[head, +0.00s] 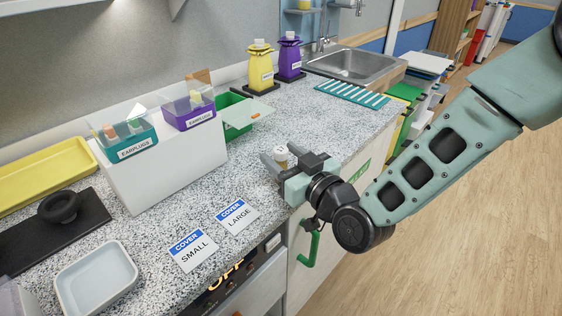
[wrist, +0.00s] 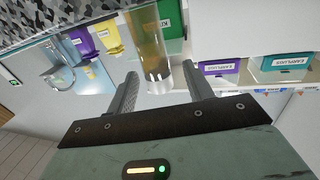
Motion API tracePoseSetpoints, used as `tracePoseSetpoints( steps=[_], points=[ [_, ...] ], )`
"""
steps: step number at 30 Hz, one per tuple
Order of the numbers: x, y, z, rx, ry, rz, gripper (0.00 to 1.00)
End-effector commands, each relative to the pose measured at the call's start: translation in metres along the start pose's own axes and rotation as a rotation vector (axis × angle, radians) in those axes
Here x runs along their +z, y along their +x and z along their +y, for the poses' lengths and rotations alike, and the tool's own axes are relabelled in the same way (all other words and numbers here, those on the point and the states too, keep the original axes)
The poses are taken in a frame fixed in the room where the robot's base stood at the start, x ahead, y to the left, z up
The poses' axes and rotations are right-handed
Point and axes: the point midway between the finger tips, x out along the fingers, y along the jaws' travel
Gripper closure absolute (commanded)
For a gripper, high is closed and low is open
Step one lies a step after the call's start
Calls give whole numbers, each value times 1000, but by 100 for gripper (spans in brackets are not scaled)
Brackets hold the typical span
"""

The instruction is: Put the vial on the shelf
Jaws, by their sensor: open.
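In the wrist view the vial (wrist: 152,50) is clear with an amber tint and lies between the lines of my two fingers. My gripper (head: 287,163) is open around or just short of it; the wrist view also shows my gripper (wrist: 158,78) with a gap on both sides of the vial. I cannot tell whether the vial touches the counter.
A white riser (head: 165,160) holds a teal earplug bin (head: 128,141) and a purple one (head: 188,112). An open green box (head: 236,118), yellow bottle (head: 260,72) and purple bottle (head: 289,60) stand behind. Cover labels lie on the counter (head: 290,115).

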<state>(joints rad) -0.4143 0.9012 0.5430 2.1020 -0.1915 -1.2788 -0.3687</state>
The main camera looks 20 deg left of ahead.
Motion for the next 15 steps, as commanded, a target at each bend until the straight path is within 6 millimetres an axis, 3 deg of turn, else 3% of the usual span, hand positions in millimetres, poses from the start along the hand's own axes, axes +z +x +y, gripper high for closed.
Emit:
tracePoseSetpoints(
  steps=[6, 15],
  points=[
    [-2, 28, 1, 0, 1, 0, 49],
    [-1, 32, 1, 0, 0, 0, 51]
  ],
)
